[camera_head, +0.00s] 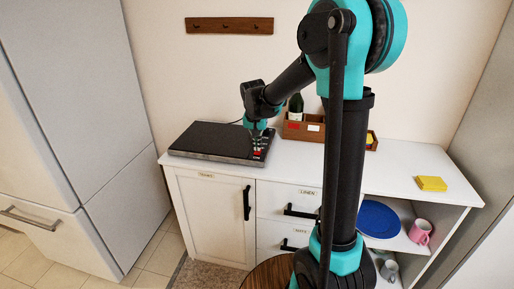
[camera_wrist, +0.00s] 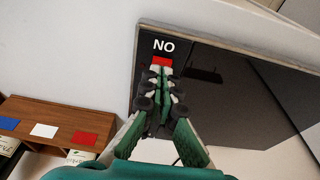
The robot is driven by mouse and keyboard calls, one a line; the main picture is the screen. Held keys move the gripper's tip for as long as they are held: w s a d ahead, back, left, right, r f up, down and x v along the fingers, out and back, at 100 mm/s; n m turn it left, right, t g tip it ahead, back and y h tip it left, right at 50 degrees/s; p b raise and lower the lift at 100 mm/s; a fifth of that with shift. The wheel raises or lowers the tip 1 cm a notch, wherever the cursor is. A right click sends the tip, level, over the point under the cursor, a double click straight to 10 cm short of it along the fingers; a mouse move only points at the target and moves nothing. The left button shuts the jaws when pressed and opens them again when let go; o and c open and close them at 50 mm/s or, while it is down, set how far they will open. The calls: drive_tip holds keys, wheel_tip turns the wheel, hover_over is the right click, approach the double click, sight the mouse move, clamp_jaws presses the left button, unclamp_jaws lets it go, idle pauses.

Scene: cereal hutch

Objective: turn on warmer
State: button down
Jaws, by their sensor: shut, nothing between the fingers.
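The warmer (camera_head: 212,140) is a flat black slab on the left of the white counter. In the wrist view the warmer (camera_wrist: 225,85) fills the right, its glossy top tilted in the picture. A red switch (camera_wrist: 162,62) sits near its edge, beside white letters that read "NO" in this view. My gripper (camera_wrist: 163,82) is shut and empty, its fingertips right at the red switch; I cannot tell whether they touch it. In the head view my gripper (camera_head: 257,150) points down over the warmer's right end. The fingers partly hide the switch and its surroundings.
A brown wooden box (camera_head: 303,130) with a dark bottle (camera_head: 296,107) stands right of the warmer. A yellow block (camera_head: 431,183) lies on the counter's right end. Below are a blue plate (camera_head: 378,220) and a pink mug (camera_head: 420,231). Black handles (camera_head: 247,202) stick out in front.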

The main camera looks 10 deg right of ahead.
drive_tip(key=shift+f, duration=0.5)
drive_tip(key=shift+s+a+f+t, duration=0.1)
drive_tip(key=shift+s+f+t, duration=0.15)
drive_tip(key=shift+f+t, duration=0.15)
drive_tip(key=shift+w+r, duration=0.1)
drive_tip(key=shift+w, duration=0.05)
drive_tip(key=shift+w+d+r, duration=0.25)
drive_tip(key=shift+w+r, duration=0.05)
drive_tip(key=shift+w, duration=0.3)
